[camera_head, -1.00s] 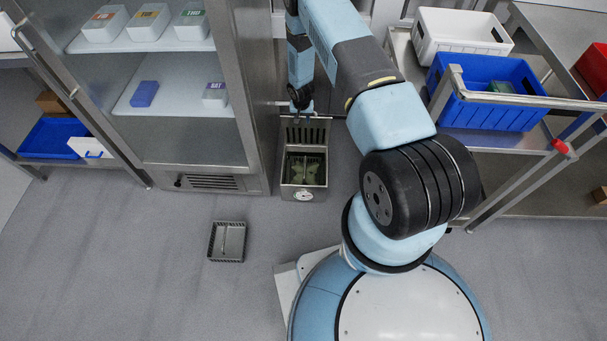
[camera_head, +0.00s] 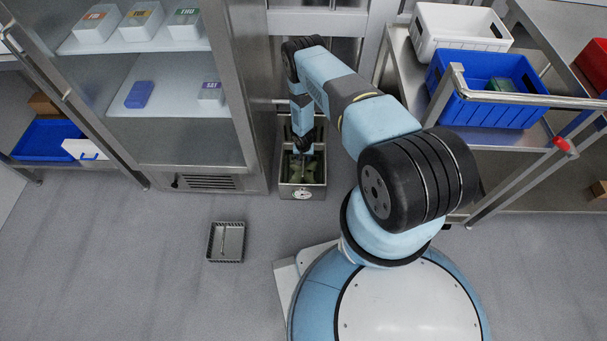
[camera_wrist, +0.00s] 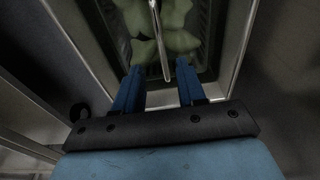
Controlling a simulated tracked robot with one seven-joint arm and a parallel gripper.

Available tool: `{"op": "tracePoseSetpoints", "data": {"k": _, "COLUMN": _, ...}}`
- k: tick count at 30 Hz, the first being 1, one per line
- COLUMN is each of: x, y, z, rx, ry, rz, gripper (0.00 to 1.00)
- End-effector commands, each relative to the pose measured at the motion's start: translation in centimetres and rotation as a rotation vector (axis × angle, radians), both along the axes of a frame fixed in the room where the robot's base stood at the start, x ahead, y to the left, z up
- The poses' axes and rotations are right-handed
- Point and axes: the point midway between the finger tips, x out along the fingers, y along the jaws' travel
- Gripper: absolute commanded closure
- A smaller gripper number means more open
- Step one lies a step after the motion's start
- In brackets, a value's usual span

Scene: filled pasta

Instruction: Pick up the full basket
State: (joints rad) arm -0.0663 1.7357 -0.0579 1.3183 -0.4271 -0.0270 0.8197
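The full basket (camera_wrist: 205,55) sits inside a metal cooker-like box (camera_head: 303,192) on the floor, with pale green filled pasta (camera_wrist: 180,15) in it. A thin metal handle bar (camera_wrist: 158,40) runs over the pasta in the wrist view. My gripper (camera_head: 303,157) points down over the box, and in the wrist view its two blue fingers (camera_wrist: 157,78) are apart, with the near end of the bar between their tips. I cannot tell whether they touch it. In the head view my gripper and arm hide part of the basket.
An empty-looking grey metal basket (camera_head: 227,242) lies on the floor to the left. A glass-fronted cabinet (camera_head: 185,178) stands close left of the box. A trolley with a blue crate (camera_head: 500,113) and a white crate (camera_head: 455,38) is at the right.

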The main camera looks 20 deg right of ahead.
Motion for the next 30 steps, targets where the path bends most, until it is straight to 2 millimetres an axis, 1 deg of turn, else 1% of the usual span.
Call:
{"op": "tracePoseSetpoints", "data": {"k": 1, "x": 0.0, "y": -0.1, "z": -0.8, "rx": -0.001, "ry": 0.001, "rz": 0.000, "gripper": 0.60}}
{"op": "tracePoseSetpoints", "data": {"k": 6, "x": 0.2, "y": -0.1, "z": -2.7, "rx": 0.001, "ry": 0.001, "rz": 0.001, "gripper": 0.60}}
{"op": "tracePoseSetpoints", "data": {"k": 16, "x": 0.5, "y": -0.1, "z": -4.3, "rx": 0.000, "ry": 0.001, "rz": 0.000, "gripper": 0.60}}
{"op": "tracePoseSetpoints", "data": {"k": 24, "x": 1.0, "y": -0.1, "z": -7.3, "rx": 0.001, "ry": 0.001, "rz": -0.001, "gripper": 0.60}}
{"op": "tracePoseSetpoints", "data": {"k": 30, "x": 1.1, "y": -0.1, "z": -8.6, "rx": 0.000, "ry": 0.000, "rz": 0.000, "gripper": 0.60}}
